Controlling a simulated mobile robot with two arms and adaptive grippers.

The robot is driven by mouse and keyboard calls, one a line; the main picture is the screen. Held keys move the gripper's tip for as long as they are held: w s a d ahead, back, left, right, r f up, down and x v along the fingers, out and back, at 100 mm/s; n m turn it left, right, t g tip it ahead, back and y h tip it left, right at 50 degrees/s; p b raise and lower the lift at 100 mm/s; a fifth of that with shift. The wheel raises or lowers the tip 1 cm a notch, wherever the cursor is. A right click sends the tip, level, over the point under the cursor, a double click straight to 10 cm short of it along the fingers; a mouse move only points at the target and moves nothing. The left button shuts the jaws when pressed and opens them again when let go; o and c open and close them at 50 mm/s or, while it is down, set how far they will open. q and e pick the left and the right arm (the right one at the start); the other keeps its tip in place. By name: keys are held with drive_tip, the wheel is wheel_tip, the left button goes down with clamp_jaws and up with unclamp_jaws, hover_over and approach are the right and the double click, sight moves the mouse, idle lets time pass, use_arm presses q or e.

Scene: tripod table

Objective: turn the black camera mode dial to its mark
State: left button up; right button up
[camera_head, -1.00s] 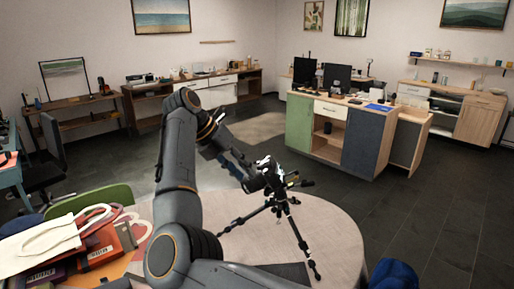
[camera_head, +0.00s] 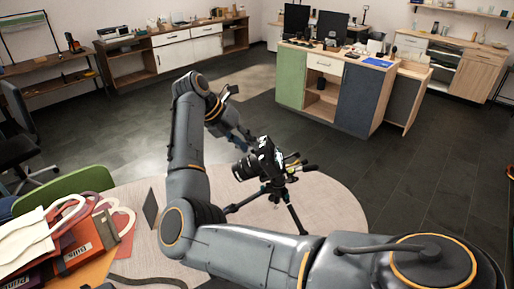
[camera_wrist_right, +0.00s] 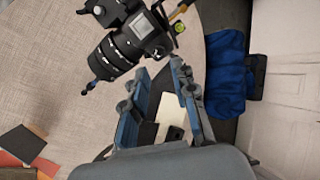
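The black camera (camera_head: 262,160) stands on a dark tripod (camera_head: 290,208) on the round table (camera_head: 325,200). In the right wrist view the camera (camera_wrist_right: 130,40) is at the top, lens toward lower left. I cannot clearly make out its mode dial in either view. My right gripper (camera_head: 240,134) is just behind and left of the camera in the head view. In the right wrist view my right gripper (camera_wrist_right: 160,72) has its two blue-grey fingers apart, with nothing between them. Their tips are below the camera body in the picture. My left gripper is not in view.
Bags (camera_head: 75,235) and a green chair (camera_head: 65,188) are at the left. A blue cloth-like thing (camera_wrist_right: 228,75) lies beyond the table edge in the right wrist view. A cabinet with monitors (camera_head: 330,95) stands behind. My arm hides much of the table's front.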

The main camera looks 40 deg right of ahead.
sight(261, 157)
drive_tip(key=p+x, duration=0.1)
drive_tip(key=x, duration=0.3)
drive_tip(key=shift+d+f, duration=0.15)
drive_tip(key=shift+d, duration=0.05)
drive_tip(key=shift+d+f+p, duration=0.2)
drive_tip(key=shift+f+p, duration=0.1)
drive_tip(key=shift+s+f, duration=0.1)
drive_tip(key=shift+f, duration=0.05)
drive_tip(key=shift+d+f, duration=0.1)
drive_tip(key=shift+f, duration=0.05)
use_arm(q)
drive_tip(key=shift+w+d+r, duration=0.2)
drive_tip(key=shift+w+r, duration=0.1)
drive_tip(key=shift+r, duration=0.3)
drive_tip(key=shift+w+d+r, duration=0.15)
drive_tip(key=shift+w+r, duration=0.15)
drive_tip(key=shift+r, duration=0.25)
use_arm(e)
clamp_jaws()
